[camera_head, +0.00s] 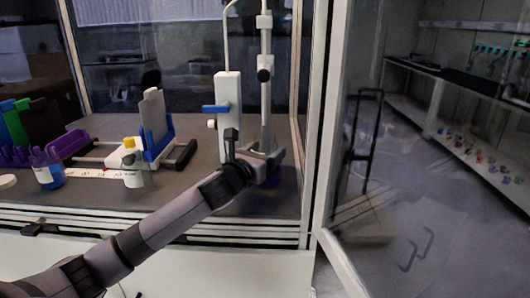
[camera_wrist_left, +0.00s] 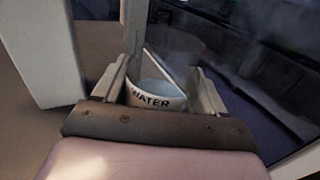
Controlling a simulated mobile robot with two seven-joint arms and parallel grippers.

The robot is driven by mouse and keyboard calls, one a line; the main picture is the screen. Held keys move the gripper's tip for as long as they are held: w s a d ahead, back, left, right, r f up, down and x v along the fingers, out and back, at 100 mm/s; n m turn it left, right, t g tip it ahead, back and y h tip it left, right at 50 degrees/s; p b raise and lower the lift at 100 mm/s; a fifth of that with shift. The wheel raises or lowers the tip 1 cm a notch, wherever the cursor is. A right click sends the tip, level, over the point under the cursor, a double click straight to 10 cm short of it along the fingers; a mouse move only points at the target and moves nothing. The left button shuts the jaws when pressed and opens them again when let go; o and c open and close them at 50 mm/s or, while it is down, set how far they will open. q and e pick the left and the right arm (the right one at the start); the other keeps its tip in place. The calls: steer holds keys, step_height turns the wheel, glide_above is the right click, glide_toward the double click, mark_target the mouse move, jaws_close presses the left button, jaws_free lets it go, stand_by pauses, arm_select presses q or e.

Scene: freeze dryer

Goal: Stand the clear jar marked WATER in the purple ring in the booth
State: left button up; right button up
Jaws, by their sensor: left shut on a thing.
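My left gripper (camera_head: 268,160) reaches into the booth from the left and is shut on the clear jar marked WATER. In the left wrist view the jar (camera_wrist_left: 155,97) sits between the two fingers (camera_wrist_left: 160,88), with its black lettering and rim showing. In the head view the jar is mostly hidden by the gripper. A small patch of dark purple, likely the purple ring (camera_head: 269,179), shows just under the gripper. I cannot tell whether the jar stands inside it or touches it. My right gripper is not in view.
A white stand with a blue lever (camera_head: 216,108) and a metal column (camera_head: 265,110) rise close beside the gripper. The open glass door (camera_head: 345,150) is at right.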

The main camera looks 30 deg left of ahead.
arm_select(q)
steer(key=shift+f, duration=0.15)
steer(key=shift+f+b, duration=0.4)
steer(key=shift+f, duration=0.15)
steer(key=o, duration=1.3)
steer(key=shift+f, duration=0.1)
steer(key=shift+s, duration=0.1)
steer(key=shift+s+d+b, duration=0.15)
steer(key=shift+s+b, duration=0.15)
steer(key=shift+s, duration=1.45)
steer(key=shift+s+d+b, duration=0.1)
steer(key=shift+s+b, duration=0.15)
steer(key=shift+s, duration=1.5)
